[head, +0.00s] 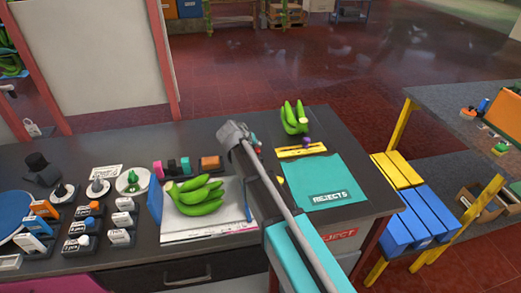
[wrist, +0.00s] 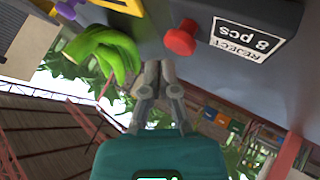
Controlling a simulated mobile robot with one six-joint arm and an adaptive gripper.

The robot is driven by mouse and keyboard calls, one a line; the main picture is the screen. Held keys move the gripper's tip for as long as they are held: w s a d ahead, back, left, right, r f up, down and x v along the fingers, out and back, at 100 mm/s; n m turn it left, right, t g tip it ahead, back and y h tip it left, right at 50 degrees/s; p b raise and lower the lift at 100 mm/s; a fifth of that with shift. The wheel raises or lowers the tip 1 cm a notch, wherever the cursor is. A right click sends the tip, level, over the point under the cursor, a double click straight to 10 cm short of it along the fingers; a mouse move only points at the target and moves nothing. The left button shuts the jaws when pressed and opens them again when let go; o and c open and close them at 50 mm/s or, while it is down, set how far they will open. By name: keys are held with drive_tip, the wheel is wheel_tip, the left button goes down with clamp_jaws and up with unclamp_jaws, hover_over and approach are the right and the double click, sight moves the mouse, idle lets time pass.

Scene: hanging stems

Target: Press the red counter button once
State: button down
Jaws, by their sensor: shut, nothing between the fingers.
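The red counter button (wrist: 180,38) is a round red knob on a dark box in the wrist view. Beside it on the box is a white label (wrist: 243,37) reading "REJECT 8 pcs", upside down in the picture. My gripper (wrist: 158,68) has its two grey fingertips together and holds nothing. In the picture the tips lie just below and left of the button, and a gap shows between them. In the head view my arm covers most of this spot, and I cannot make out the button clearly there.
A green banana bunch (wrist: 105,52) is close left of my fingertips; it stands at the counter's back right (head: 294,120). A teal REJECTS mat (head: 322,180) lies right of my arm. Another bunch (head: 197,195) lies left on a white board. Several small stands crowd the left.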

sight(257, 151)
drive_tip(key=shift+r, duration=0.1)
wheel_tip(257, 151, up, 5)
drive_tip(key=p, duration=0.5)
idle(0.7)
drive_tip(key=shift+s, duration=0.1)
